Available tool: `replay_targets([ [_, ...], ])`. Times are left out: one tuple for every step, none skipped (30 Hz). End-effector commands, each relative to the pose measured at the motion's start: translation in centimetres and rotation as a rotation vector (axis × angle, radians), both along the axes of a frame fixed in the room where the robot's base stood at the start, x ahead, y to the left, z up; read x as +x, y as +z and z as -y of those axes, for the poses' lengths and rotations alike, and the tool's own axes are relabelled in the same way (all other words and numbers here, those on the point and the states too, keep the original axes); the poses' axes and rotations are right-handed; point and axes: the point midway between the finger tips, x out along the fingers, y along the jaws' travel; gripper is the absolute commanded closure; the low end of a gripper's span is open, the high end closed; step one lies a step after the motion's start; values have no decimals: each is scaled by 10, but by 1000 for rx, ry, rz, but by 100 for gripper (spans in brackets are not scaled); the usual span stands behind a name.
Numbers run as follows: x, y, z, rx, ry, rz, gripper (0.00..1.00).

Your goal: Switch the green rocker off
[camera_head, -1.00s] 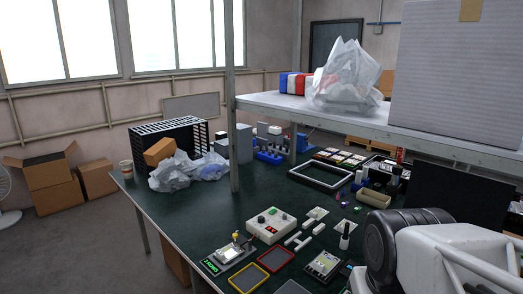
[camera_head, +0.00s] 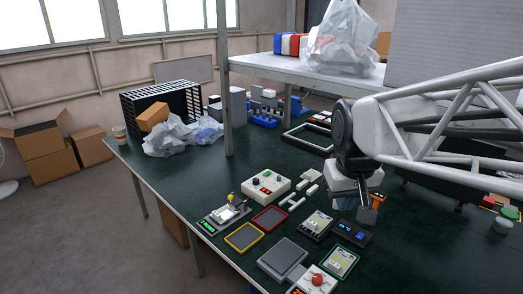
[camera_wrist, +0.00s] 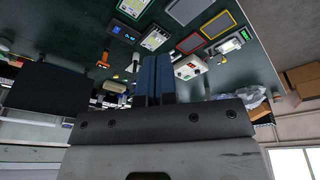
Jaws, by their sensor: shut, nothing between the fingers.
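A pale control box (camera_head: 268,187) with dark knobs and small red and green parts stands mid-table in the head view. It also shows in the wrist view (camera_wrist: 190,67), right of my fingers. Which small part is a green rocker, and its position, is too small to tell. A second pale box with a red knob (camera_head: 317,280) is at the lower edge of the head view. My gripper (camera_wrist: 157,60) shows in the wrist view with its dark blue fingers together and empty. In the head view it is above the table, right of the control box, its fingertips not clear.
A device with a green display (camera_head: 210,224), a red-edged tray (camera_head: 270,219), a yellow-edged tray (camera_head: 244,237) and a grey tray (camera_head: 283,258) lie nearby. An orange-topped tool (camera_head: 375,204) stands right of my gripper. A shelf (camera_head: 300,72) overhangs the back.

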Motion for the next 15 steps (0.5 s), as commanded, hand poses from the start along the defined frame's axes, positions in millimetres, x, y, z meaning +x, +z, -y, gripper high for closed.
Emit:
replay_targets([
  [13,3,-1,-3,11,-4,100],
  [21,5,-2,-5,17,-6,100],
  [30,7,-2,-8,27,-8,100],
  [37,9,-3,-10,34,-9,100],
  [45,10,-4,-12,41,-11,100],
  [54,12,-4,-14,50,-14,100],
  [62,13,-5,-16,57,-15,100],
  [69,15,-6,-18,63,-16,100],
  [79,16,-7,-20,74,-18,100],
  [86,17,-8,-22,81,-19,100],
  [93,18,-8,-24,88,-21,100],
  [103,19,-9,-27,97,-22,100],
  [110,20,-10,-28,104,-24,100],
  [118,20,-11,-30,112,-27,100],
  [128,22,-12,-33,121,-28,100],
])
